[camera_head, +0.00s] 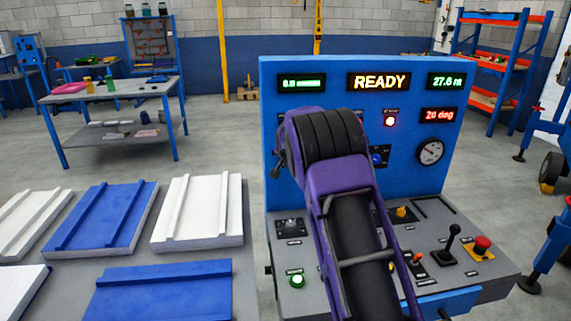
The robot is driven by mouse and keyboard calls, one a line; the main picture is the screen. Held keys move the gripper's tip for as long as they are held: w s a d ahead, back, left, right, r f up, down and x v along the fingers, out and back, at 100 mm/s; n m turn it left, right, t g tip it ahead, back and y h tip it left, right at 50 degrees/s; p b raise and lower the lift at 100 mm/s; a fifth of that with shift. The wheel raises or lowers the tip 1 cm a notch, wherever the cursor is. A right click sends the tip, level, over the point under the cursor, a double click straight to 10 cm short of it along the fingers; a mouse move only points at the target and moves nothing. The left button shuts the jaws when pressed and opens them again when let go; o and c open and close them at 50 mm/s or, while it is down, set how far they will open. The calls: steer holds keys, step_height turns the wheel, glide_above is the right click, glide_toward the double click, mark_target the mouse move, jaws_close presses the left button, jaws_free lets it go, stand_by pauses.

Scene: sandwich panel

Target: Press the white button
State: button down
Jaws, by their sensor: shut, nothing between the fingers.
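The control panel (480,278) is a blue upright board with a grey sloped desk in front. A round button glowing green with a pale middle (297,281) sits at the desk's lower left. My purple and black arm (335,190) rises across the middle of the panel and hides part of the desk and board. My gripper is not visible.
The desk also has a black lever (449,243), a red mushroom button (482,245) and a yellow knob (401,213). The screen reads READY (379,82). Blue and white slabs (105,215) lie on a grey surface at left.

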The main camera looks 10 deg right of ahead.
stand_by(0.5)
steer(key=shift+s+b, duration=0.65)
steer(key=shift+s, duration=0.1)
steer(key=s+b, duration=0.3)
steer(key=s, duration=0.2)
stand_by(0.6)
